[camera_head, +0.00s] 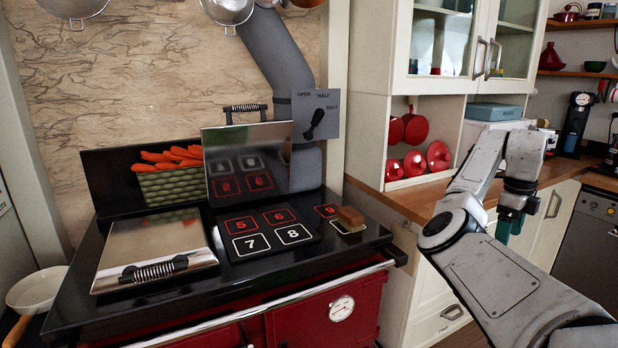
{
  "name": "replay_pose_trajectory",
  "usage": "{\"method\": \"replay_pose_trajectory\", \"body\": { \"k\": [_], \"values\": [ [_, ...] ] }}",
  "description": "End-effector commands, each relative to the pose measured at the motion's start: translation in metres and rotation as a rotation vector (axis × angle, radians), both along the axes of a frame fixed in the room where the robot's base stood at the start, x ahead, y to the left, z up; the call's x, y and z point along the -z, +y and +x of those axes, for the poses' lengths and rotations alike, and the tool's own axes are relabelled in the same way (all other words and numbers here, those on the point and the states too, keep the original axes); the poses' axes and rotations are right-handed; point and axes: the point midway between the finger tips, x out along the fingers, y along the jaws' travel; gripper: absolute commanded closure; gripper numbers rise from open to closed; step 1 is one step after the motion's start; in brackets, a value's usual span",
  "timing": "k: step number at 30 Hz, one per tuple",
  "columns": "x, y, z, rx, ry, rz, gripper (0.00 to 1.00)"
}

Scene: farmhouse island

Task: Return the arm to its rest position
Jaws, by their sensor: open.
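My arm comes in from the lower right and bends at its elbow in front of the wooden counter. My gripper (509,230) hangs at its end, pointing down, with teal fingers in front of the white lower cabinets. It is open and I see nothing between the fingers. It is well to the right of the stove and touches nothing that I can see.
The black and red stove (300,268) has a raised lid (248,165), a closed lid (152,255) and numbered squares. A brown block (350,217) lies on its right part. The wooden counter (410,198) is right of the stove.

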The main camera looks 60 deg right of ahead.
Motion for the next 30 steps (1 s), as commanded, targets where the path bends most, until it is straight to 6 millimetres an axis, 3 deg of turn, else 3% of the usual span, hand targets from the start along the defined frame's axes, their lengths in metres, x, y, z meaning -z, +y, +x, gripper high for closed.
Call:
{"method": "replay_pose_trajectory", "body": {
  "k": [8, 14, 23, 30],
  "values": [
    [0.053, 0.022, 0.036, -0.242, 0.065, -0.012, 0.17],
    [0.109, 0.059, 0.079, -0.587, 0.148, -0.030, 0.17],
    [0.184, 0.143, 0.147, -1.263, 0.274, -0.063, 0.17],
    [0.234, 0.236, 0.188, -1.868, 0.340, -0.072, 0.17]
  ]
}}
